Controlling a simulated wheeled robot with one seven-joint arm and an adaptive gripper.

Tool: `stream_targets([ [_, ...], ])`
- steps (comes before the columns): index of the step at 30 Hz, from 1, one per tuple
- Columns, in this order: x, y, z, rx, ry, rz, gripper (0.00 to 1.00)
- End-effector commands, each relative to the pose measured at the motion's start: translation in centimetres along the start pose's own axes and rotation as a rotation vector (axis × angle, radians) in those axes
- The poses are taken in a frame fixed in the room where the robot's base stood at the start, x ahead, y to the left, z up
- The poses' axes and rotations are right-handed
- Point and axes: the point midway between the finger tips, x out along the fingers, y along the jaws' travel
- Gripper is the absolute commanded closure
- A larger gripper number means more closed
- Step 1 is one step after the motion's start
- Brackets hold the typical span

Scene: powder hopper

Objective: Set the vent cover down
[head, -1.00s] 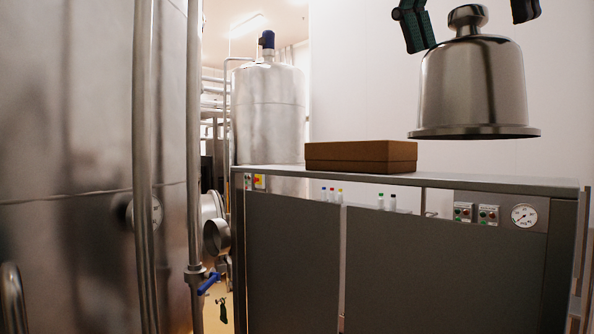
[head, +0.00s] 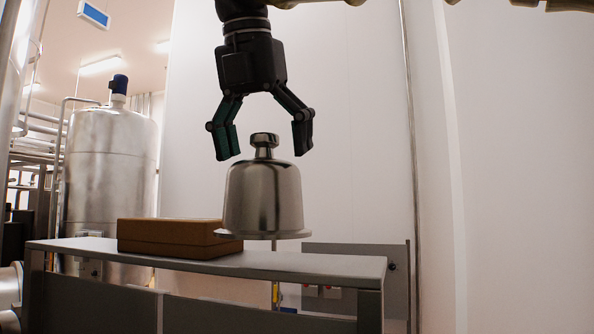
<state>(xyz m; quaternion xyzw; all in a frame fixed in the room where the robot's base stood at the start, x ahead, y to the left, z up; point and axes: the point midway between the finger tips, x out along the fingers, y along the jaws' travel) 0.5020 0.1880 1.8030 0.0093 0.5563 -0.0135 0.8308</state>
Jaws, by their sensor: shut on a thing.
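The vent cover (head: 263,198) is a shiny steel dome with a wide bottom flange and a round knob on top. It is upright, and its flange shows just above the back edge of the grey cabinet top (head: 330,265). It looks clear of that surface, but its exact depth is hard to tell. My gripper (head: 264,147) points down from above, shut on the vent cover, with one dark finger on each side of the knob. The fingers look wide beside the knob, and their contact with it is not clearly seen.
A brown box (head: 168,237) lies on the cabinet top just left of the cover. The right part of the cabinet top is bare. A grey panel (head: 375,268) stands behind the cabinet's right end. A large steel tank (head: 110,165) stands at the back left.

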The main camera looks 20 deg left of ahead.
Motion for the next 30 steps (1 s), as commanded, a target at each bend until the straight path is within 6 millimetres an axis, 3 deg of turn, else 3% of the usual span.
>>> stream_targets([
  [6,1.5,-1.3,3.9,0.002,0.001,0.000,0.61],
  [12,2.8,-2.0,5.8,0.001,-0.001,-0.001,0.61],
  [21,3.9,-2.6,7.4,0.001,0.001,0.000,0.61],
  [30,6.5,-2.6,6.2,0.001,-0.001,0.000,0.61],
])
